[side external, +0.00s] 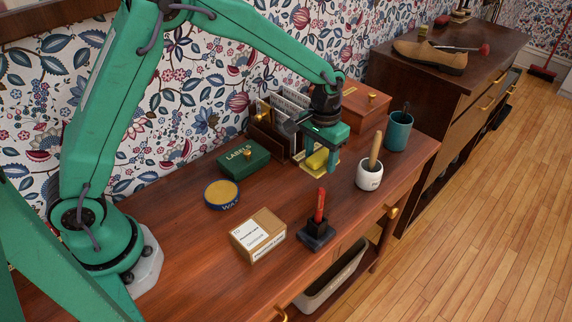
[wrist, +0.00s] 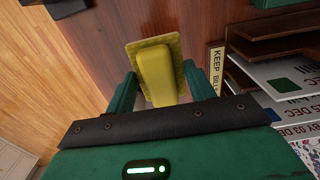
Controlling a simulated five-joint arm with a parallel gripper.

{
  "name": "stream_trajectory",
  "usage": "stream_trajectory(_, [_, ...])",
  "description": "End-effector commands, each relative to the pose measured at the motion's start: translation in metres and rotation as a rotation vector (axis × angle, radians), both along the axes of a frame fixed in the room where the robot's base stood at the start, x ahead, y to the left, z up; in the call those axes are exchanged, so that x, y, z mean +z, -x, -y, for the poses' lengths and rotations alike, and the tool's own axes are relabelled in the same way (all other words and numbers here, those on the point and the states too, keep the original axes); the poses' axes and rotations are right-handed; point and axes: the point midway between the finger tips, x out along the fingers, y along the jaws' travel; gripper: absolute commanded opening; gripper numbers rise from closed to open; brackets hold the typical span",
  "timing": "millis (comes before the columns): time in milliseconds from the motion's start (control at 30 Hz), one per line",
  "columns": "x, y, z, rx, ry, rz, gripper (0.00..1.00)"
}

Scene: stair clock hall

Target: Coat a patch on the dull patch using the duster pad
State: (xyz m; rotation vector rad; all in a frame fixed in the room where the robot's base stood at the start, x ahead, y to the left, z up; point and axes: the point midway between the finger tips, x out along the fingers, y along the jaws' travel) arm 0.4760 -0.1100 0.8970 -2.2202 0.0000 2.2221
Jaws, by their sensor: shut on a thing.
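The duster pad (side external: 316,160) is yellow, with a raised block on a flat, wider base. My gripper (side external: 321,156) is shut on it above the desk, toward the back right. In the wrist view the duster pad (wrist: 157,75) sits between the two green fingers of my gripper (wrist: 160,90). I cannot tell whether the base touches the desk top. A round blue tin marked WAX (side external: 221,194), with a yellow top, stands on the desk to the left. I cannot clearly make out the dull patch; the pad and gripper may cover it.
A letter rack (side external: 262,140), green LABELS box (side external: 243,158) and wooden box (side external: 363,104) stand near the gripper. A teal mug (side external: 398,132) and white pot (side external: 369,178) are right. A carton (side external: 258,236) and red-handled stamp (side external: 317,233) stand near the front edge.

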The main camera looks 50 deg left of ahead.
Motion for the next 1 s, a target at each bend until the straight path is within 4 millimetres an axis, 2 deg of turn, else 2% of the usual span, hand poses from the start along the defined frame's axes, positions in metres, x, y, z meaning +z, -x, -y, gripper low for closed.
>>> stream_trajectory(633, [-0.062,0.001,0.0,0.0,-0.001,-0.002,0.36])
stream_trajectory(1000, [-0.065,0.034,0.0,-0.001,0.0,0.0,0.36])
